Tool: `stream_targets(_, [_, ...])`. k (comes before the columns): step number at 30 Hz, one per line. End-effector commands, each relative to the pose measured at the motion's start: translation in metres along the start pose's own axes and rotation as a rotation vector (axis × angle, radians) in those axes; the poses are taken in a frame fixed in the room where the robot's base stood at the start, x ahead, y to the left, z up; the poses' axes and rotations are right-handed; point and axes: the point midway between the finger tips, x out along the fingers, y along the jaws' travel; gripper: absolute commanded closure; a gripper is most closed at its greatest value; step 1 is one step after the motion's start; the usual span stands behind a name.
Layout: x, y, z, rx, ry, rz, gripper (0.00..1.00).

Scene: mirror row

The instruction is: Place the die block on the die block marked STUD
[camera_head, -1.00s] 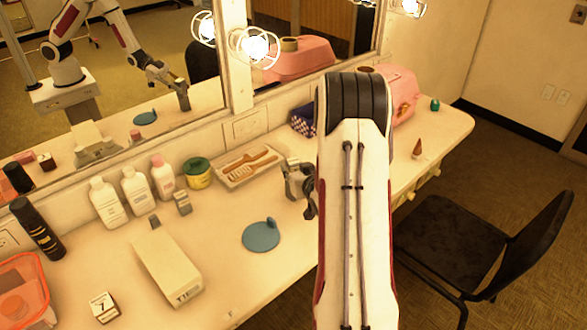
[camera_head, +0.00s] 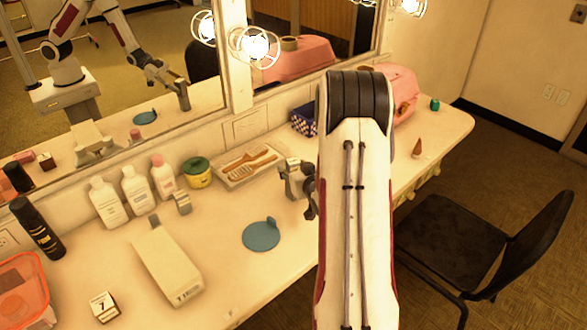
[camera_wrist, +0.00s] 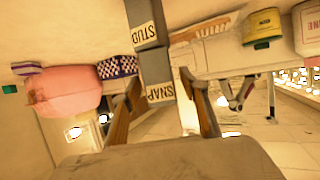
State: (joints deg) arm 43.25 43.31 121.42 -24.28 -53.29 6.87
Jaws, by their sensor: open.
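In the wrist view, which looks turned over, a grey die block marked SNAP (camera_wrist: 157,74) stands between my open gripper's fingers (camera_wrist: 160,80), with a finger on each side. The grey die block marked STUD (camera_wrist: 146,28) is directly beyond it. The two line up end to end as a stack, SNAP over STUD, and appear to touch. In the camera_head view my gripper (camera_head: 298,182) is at the right of the brush tray, partly hidden by my arm. The blocks are mostly hidden there.
A brush tray (camera_head: 250,165), green-lidded jar (camera_head: 197,172), several bottles (camera_head: 137,190) and a blue disc (camera_head: 261,236) lie left of my gripper. A pink case (camera_head: 400,92) and a brown cone (camera_head: 417,147) are to the right. The mirror stands behind.

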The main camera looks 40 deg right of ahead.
Motion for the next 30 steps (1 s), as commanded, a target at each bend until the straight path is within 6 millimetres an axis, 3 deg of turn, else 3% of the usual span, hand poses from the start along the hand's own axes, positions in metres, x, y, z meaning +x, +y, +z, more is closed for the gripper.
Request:
stream_targets(24, [-0.096, 0.001, -0.001, 0.000, 0.001, 0.002, 0.56])
stream_targets(30, [-0.111, 0.000, -0.001, -0.001, 0.002, 0.001, 0.56])
